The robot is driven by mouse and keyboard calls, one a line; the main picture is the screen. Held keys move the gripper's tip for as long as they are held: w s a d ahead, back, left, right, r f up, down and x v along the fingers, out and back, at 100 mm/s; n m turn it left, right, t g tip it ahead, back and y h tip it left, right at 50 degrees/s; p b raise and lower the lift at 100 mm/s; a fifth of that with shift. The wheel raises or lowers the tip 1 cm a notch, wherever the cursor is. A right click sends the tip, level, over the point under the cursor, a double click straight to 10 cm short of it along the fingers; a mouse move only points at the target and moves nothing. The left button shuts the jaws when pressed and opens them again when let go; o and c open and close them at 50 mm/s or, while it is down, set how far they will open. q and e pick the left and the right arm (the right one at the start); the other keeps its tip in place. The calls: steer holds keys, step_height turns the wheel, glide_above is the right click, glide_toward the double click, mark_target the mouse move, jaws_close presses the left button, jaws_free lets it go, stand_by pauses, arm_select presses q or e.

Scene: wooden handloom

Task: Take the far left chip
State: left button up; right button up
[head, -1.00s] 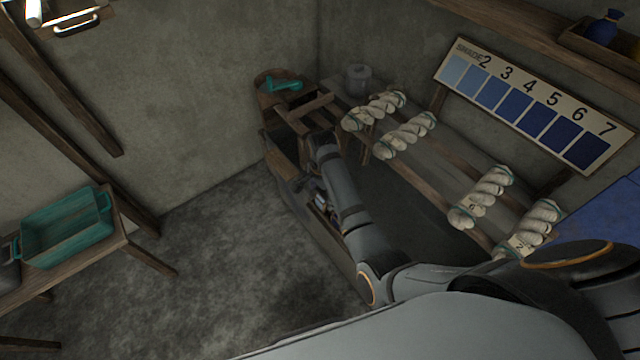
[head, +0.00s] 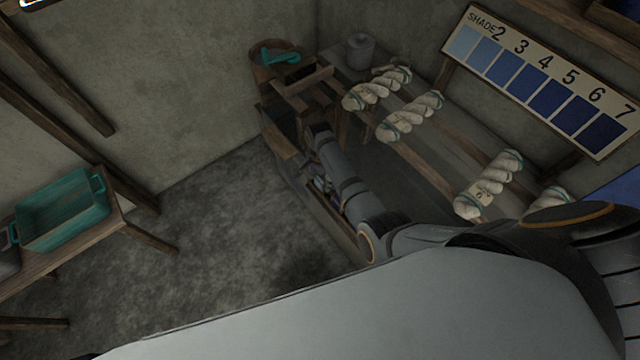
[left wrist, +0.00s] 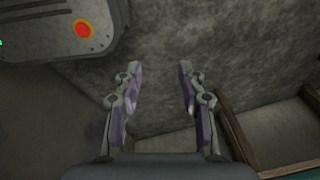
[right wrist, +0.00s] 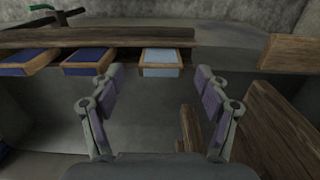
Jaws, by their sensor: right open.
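In the right wrist view, several wooden-framed chips stick out in a row under a dark wooden bar. The leftmost is a dark blue chip (right wrist: 28,62), beside it is another blue chip (right wrist: 88,62), and on the right is a light blue chip (right wrist: 161,62). My right gripper (right wrist: 158,82) is open and empty. Its fingertips point at the light blue chip, apart from each other on either side of it. In the head view my right gripper (head: 327,186) is partly hidden behind my arm; the chips cannot be made out there. My left gripper (left wrist: 157,68) is open and empty over the floor.
A shade board (head: 545,80) numbered along its top hangs at the right. Pale yarn skeins (head: 410,116) lie across the loom rails. A wooden bucket (head: 270,65) and grey pot (head: 360,50) stand behind. A teal tray (head: 62,215) sits on a left bench. The floor between is clear.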

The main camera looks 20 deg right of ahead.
mark_target(320, 185)
step_height(320, 185, down, 3)
steer(key=shift+r, duration=0.2)
arm_select(q)
steer(key=shift+s+f, duration=0.25)
steer(key=shift+s, duration=0.7)
arm_select(e)
steer(key=c, duration=1)
steer(key=shift+r, duration=0.1)
